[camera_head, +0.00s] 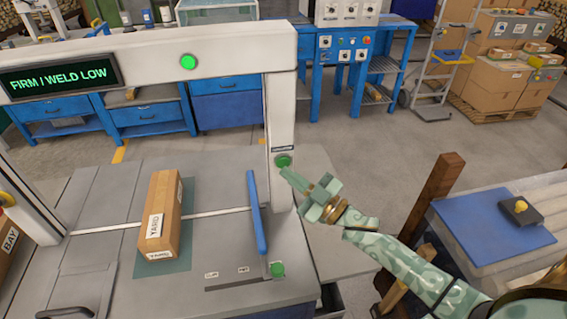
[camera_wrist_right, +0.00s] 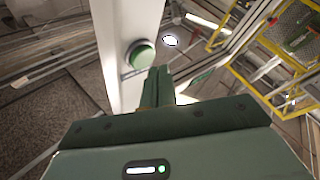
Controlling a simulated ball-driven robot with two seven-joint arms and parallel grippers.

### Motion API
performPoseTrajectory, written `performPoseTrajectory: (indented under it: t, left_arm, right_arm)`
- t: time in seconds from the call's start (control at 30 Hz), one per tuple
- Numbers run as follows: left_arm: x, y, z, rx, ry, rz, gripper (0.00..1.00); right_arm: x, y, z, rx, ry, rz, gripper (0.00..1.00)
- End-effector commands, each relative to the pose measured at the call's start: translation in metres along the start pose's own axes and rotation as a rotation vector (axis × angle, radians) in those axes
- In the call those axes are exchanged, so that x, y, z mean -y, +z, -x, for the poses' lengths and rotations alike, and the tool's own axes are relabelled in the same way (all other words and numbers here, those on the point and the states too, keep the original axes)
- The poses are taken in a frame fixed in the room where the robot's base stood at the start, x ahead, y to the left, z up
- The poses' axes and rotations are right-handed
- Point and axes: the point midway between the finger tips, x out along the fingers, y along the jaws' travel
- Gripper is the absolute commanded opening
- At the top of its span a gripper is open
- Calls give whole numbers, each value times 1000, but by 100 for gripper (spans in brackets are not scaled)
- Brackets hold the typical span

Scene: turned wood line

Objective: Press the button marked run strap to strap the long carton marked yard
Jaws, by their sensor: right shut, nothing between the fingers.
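The long brown carton marked YARD (camera_head: 163,205) lies on the grey strapping table (camera_head: 100,285), under the white arch (camera_head: 278,110). A pale strap line (camera_head: 110,228) crosses the table at the carton. A green button (camera_head: 283,161) sits on the arch's right post, under a small label too small to read. It also shows in the right wrist view (camera_wrist_right: 140,55). My right gripper (camera_head: 288,174) is shut and empty, its tips just below and right of this button; contact cannot be told. In the right wrist view the shut fingers (camera_wrist_right: 158,85) point toward it. My left gripper is not in view.
A display (camera_head: 60,76) reads FIRM / WELD LOW. A green lamp (camera_head: 188,61) is on the arch's top beam. Another green button (camera_head: 277,268) is at the table's front right, near an upright blue plate (camera_head: 257,215). A blue-topped table (camera_head: 480,235) stands right.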

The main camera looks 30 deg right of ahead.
Motion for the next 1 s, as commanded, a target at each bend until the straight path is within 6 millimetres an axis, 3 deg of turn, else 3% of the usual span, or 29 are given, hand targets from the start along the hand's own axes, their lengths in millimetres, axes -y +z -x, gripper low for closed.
performPoseTrajectory:
  t: [1.0]
  left_arm:
    - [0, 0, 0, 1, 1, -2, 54]
  right_arm:
    - [-4, 4, -6, 0, 0, 0, 0]
